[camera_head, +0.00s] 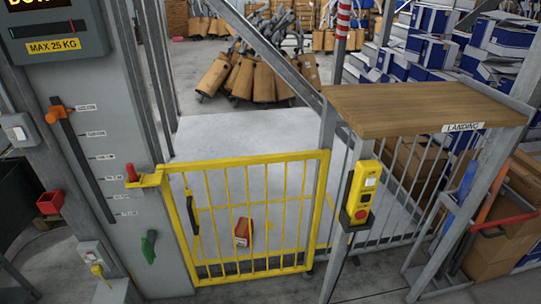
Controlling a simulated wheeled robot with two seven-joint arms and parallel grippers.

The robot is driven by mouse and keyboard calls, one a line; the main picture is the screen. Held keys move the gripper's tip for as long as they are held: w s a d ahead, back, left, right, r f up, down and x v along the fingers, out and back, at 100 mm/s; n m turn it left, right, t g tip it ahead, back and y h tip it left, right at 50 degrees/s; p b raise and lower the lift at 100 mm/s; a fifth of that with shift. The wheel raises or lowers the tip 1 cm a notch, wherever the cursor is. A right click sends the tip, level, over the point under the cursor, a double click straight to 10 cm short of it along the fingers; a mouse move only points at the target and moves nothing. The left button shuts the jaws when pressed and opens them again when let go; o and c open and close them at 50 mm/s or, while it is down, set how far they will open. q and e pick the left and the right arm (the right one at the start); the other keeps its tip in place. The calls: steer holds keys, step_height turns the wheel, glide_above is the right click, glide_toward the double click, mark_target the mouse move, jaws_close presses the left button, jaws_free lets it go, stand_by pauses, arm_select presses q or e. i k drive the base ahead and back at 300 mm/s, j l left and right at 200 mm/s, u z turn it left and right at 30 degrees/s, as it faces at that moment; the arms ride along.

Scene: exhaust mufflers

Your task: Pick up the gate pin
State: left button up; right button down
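The gate pin appears to be the short red-topped piece (131,173) standing upright at the left end of the yellow latch bracket (149,180). Its lower part is hidden in or behind the bracket. The bracket joins the top left corner of the yellow barred gate (240,160), which looks closed between the grey panel post and the right-hand post. Neither of my grippers shows in the head view, and nothing is touching the pin.
The grey panel (80,140) carries an orange-knobbed lever (57,113) and a green handle (149,246). A yellow control box (361,195) hangs right of the gate. A wooden landing shelf (425,105) juts out at right. A red box (243,232) lies behind the gate.

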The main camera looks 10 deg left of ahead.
mark_target(130, 167)
steer(key=u, duration=1.35)
